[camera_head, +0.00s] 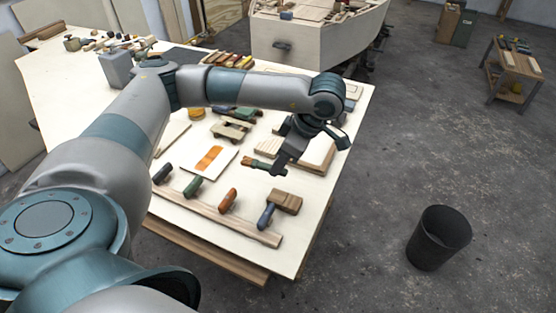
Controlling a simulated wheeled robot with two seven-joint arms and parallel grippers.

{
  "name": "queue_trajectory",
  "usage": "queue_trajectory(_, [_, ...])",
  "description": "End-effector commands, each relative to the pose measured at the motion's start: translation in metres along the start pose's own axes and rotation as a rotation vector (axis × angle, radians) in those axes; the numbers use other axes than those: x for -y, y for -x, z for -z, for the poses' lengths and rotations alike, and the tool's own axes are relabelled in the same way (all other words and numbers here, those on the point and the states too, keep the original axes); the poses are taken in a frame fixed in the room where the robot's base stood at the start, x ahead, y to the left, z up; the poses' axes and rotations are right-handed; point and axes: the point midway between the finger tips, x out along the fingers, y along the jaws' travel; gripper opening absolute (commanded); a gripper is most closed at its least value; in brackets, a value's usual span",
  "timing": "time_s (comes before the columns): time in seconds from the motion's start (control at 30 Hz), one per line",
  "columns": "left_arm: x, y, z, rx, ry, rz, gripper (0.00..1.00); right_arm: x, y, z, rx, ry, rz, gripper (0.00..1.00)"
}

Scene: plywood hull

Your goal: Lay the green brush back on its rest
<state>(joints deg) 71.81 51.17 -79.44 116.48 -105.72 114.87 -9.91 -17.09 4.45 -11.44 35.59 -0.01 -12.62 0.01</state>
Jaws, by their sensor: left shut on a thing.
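My left gripper (279,167) is over the right part of the plywood table, pointing down. It is shut on a small brush (258,163) that looks green with a brownish end and sticks out to the left of the jaws. The gripper covers part of it. I cannot tell whether the brush touches the table. Which item is its rest is not clear. A wooden rail (212,217) near the front edge bears several coloured handles, among them a green one (193,187). My right gripper is not in view.
A white card with orange patches (209,158) lies left of the gripper. A blue-handled tool with a wooden block (284,201) is at the rail's right end. Wooden blocks (319,155) lie beside the gripper. A black bin (438,238) stands on the floor.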

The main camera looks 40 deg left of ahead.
Motion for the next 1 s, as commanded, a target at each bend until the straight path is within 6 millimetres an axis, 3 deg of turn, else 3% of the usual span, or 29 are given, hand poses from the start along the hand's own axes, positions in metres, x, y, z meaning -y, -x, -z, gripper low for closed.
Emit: queue_trajectory(1.0, [0.002,-0.036,-0.046,-0.001,0.0,0.001,0.0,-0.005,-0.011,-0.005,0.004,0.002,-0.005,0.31])
